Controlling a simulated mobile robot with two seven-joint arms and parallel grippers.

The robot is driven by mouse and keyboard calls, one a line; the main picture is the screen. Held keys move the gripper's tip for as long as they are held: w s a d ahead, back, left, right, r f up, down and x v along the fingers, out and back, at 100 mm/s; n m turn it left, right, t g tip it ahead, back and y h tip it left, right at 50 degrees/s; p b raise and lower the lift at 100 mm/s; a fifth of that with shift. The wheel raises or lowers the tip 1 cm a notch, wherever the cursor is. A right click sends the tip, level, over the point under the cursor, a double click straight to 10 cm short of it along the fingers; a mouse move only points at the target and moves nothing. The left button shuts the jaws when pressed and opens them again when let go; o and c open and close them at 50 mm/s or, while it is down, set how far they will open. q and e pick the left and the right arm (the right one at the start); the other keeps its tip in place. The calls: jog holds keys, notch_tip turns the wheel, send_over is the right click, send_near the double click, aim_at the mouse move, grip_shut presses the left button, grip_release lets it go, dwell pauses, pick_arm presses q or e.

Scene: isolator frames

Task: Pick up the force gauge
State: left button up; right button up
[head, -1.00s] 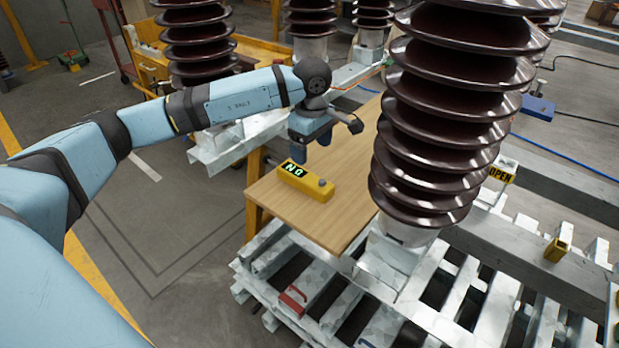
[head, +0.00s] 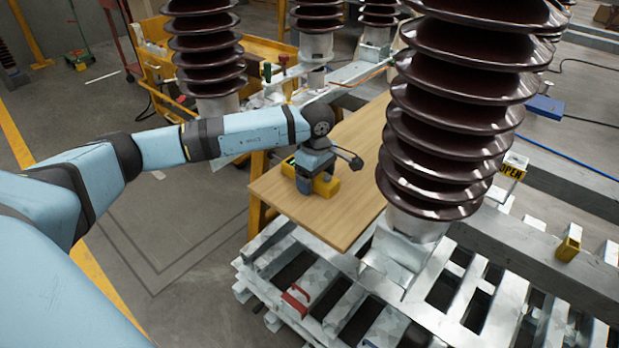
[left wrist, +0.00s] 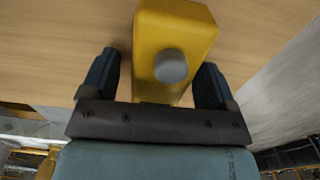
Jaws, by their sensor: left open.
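The force gauge is a yellow box with a grey round knob, lying on a wooden board (head: 340,222). In the head view the force gauge (head: 328,187) is partly hidden by my left gripper (head: 311,182), which is right over it. In the left wrist view the force gauge (left wrist: 172,28) lies between the two dark fingers of my left gripper (left wrist: 155,82). The fingers are spread, one on each side, with a visible gap on the left and a smaller one on the right. My right gripper is not in view.
A large brown ribbed insulator (head: 450,120) stands close to the right of the board. A metal slatted frame (head: 410,315) lies in front, with a red-handled item (head: 297,300) on it. A yellow cart (head: 255,50) stands behind. The board's front part is clear.

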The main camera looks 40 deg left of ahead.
pick_arm(q)
jog(key=shift+r, duration=0.1)
jog(key=c, duration=1.3)
jog(key=shift+c, duration=0.7)
jog(key=shift+r, duration=0.15)
